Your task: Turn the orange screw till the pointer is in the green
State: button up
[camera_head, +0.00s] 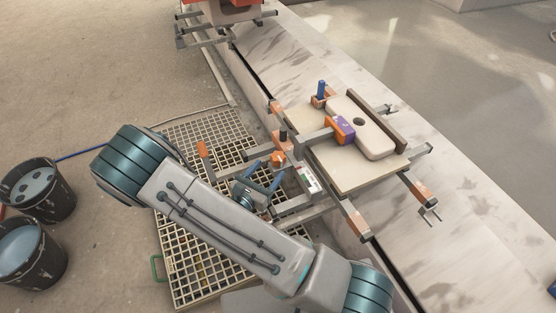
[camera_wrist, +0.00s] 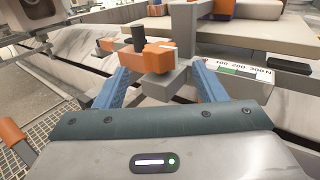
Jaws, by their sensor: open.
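An orange block-shaped piece, apparently the orange screw's head (camera_wrist: 155,57), is on a grey bar; a black knob (camera_wrist: 139,38) stands just behind it. In the head view the orange piece (camera_head: 279,158) is just beyond my fingertips. My gripper (camera_wrist: 163,80) is open, its two blue fingers apart on either side of the orange piece's near end; contact cannot be told. It also shows in the head view (camera_head: 266,176). A white force scale (camera_wrist: 238,69) marked 100, 200, 300 N, with a green band, lies to the right. The pointer's position cannot be made out.
A clamp frame holds a beige board (camera_head: 353,178) with a pale slab (camera_head: 372,142) and a purple-orange block (camera_head: 341,130). A blue-topped post (camera_head: 321,91) stands behind. A floor grate (camera_head: 190,262) is below. Two black buckets (camera_head: 40,190) stand at left.

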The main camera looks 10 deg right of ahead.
aim_at(274, 164)
jog(key=x, duration=0.6)
jog(key=shift+w+d+b, duration=0.2)
jog(key=shift+d+b, duration=0.05)
jog(key=shift+b, duration=0.15)
jog(key=c, duration=1)
